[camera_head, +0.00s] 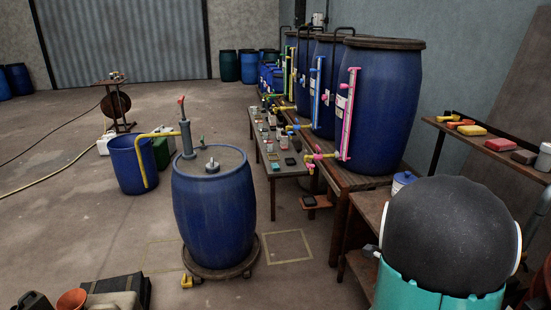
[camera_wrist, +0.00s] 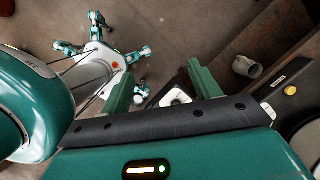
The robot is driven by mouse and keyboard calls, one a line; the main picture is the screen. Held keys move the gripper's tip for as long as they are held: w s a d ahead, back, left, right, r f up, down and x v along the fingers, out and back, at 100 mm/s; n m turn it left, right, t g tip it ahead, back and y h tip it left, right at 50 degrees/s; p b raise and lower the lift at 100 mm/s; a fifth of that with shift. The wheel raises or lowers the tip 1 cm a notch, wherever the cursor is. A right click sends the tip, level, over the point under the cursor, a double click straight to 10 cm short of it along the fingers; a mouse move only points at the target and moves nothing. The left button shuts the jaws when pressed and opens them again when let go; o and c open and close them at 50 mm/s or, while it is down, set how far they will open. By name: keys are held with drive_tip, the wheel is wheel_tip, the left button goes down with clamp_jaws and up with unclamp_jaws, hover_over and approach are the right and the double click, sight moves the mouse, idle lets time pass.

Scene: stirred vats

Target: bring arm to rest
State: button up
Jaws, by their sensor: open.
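My gripper (camera_wrist: 160,75) shows in the wrist view, its two green fingers set wide apart. No object sits between the fingers; brown floor and part of my own body show beyond them. In the head view a dark rounded part with a teal base, part of my arm (camera_head: 447,235), fills the lower right. The gripper's fingers cannot be made out in the head view.
A blue drum (camera_head: 214,210) with a pump stands on a round dolly. Blue vats (camera_head: 378,110) with coloured sight tubes line a wooden bench. A shelf (camera_head: 490,150) with coloured blocks is close at right. A grey cup (camera_wrist: 246,67) lies near my gripper's right side.

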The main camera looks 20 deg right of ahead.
drive_tip(key=w+a+r+n+t, duration=0.1)
drive_tip(key=a+r+n, duration=1.15)
drive_tip(key=a, duration=0.25)
drive_tip(key=s+a+r+n+t+h, duration=0.1)
drive_tip(key=s+a+r+n, duration=0.2)
drive_tip(key=a+n, duration=0.3)
drive_tip(key=s+a+r+n+t, duration=0.1)
drive_tip(key=s+a+r+n, duration=0.3)
drive_tip(key=a+n, duration=0.2)
drive_tip(key=shift+s+r+n+h, duration=0.15)
drive_tip(key=shift+s+n+h, duration=0.25)
drive_tip(key=shift+n, duration=0.85)
drive_tip(key=c, duration=0.6)
drive_tip(key=shift+o, duration=0.2)
drive_tip(key=shift+d, duration=0.1)
drive_tip(key=shift+d, duration=0.1)
